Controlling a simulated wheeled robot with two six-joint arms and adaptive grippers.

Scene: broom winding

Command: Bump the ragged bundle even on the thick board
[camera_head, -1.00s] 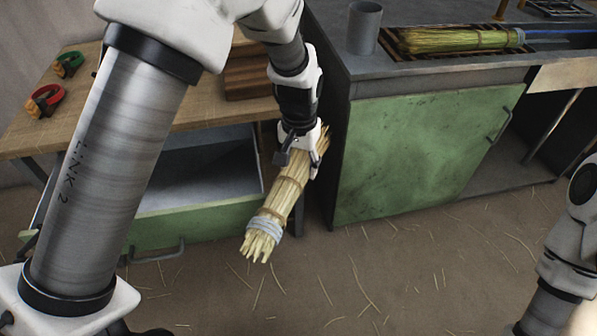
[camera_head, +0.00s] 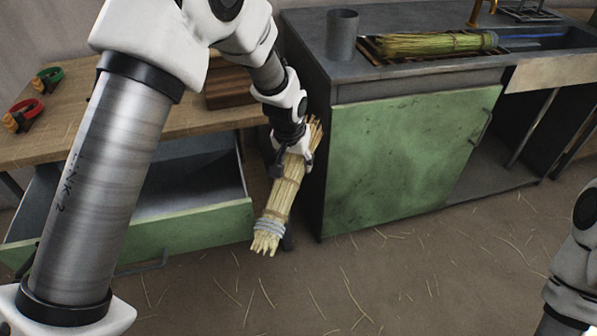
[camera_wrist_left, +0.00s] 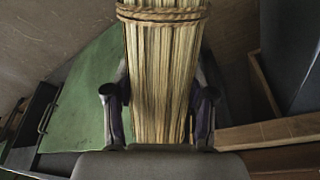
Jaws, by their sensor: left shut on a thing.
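My left gripper (camera_head: 292,150) is shut on a ragged straw bundle (camera_head: 280,200), which hangs steeply tilted in front of the bench and the green cabinet. A pale grey binding circles the bundle near its uneven lower end, with a brown tie above it. In the left wrist view, the bundle (camera_wrist_left: 160,85) lies between both fingers, with a twisted rope around it near the top edge. A thick brown wooden block (camera_head: 228,90), likely the thick board, lies on the bench, partly hidden by my left arm. My right gripper is out of view; only part of that arm shows.
An open drawer (camera_head: 190,235) juts out below the wooden bench (camera_head: 120,105). A green-doored cabinet (camera_head: 410,155) stands right of the bundle. On its dark counter are a grey cup (camera_head: 342,35) and another straw bundle (camera_head: 420,45). The straw-littered floor is otherwise open.

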